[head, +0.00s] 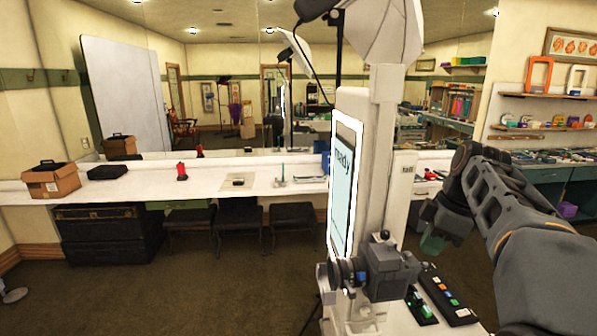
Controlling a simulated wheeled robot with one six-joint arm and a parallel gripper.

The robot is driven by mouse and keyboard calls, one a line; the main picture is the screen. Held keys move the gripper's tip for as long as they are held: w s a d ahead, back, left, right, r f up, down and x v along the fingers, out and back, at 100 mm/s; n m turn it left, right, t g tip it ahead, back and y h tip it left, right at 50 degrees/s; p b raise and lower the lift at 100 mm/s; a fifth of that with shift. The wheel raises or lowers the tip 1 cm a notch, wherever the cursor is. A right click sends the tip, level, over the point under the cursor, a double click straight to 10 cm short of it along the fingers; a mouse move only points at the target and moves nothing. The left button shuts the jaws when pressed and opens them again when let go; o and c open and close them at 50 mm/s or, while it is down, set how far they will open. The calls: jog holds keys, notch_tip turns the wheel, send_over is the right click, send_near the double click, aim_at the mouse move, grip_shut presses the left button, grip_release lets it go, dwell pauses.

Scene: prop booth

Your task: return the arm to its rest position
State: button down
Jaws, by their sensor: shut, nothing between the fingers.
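My arm comes in from the right edge, bends at a dark elbow or wrist joint and points down. My gripper (434,243) is at its lower end, small and dark with a dull green part. It is shut with nothing seen held in it. It hangs in the air just right of the white booth column, above the side of the control counter. The fingertips are small and hard to make out.
The white booth column (383,150) with a lit screen (345,190) stands close to my arm. A camera (385,268) and button panel (450,295) sit below. A long white counter (120,195) holds a cardboard box (50,182).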

notch_tip(320, 180, down, 9)
jog(key=s+m+t+h+b, duration=0.1)
jog(key=s+m+h, duration=0.1)
jog(key=m, duration=0.9)
jog(key=s+a+f+m+t+b, duration=0.2)
jog(key=s+a+f+b, duration=0.1)
jog(key=s+a+f, duration=0.6)
jog(key=shift+s+a+f+t+h, duration=0.3)
jog(key=shift+s+a+f+t, duration=0.15)
jog(key=shift+s, duration=0.55)
jog(key=c, duration=1.8)
grip_release()
jog(key=shift+d, duration=0.1)
